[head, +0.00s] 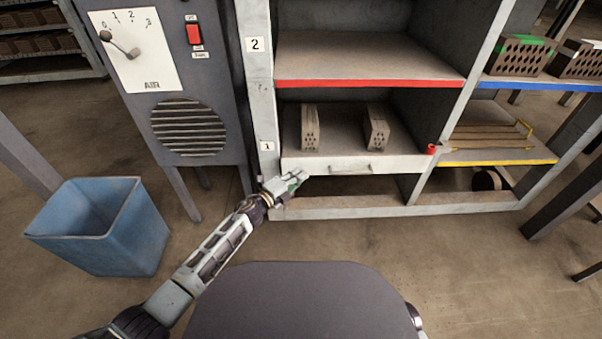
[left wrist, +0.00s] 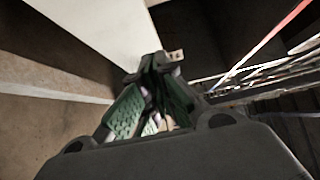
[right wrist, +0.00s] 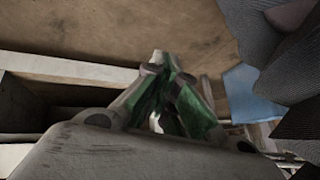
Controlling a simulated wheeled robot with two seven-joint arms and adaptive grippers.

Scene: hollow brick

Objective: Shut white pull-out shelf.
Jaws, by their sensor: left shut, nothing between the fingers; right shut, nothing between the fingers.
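The white pull-out shelf (head: 395,164) is in the lower bay of the rack in the head view, with a small handle (head: 350,170) on its front. Its front appears to stand out somewhat from the rack posts. Two hollow bricks (head: 310,128) (head: 376,130) stand upright on it. My left gripper (head: 304,177) is shut and empty at the left end of the shelf front; I cannot tell whether it touches. In the left wrist view, a white panel (left wrist: 105,35) lies beside its fingers. My right gripper (right wrist: 160,68) shows only in the right wrist view, shut and empty.
A grey machine (head: 180,80) with a lever and red switch stands left of the rack. A blue bin (head: 105,240) is on the floor at left. A red-edged shelf (head: 370,65) is above; a yellow-edged shelf (head: 500,155) is at right. A red knob (head: 431,149) is by the right post.

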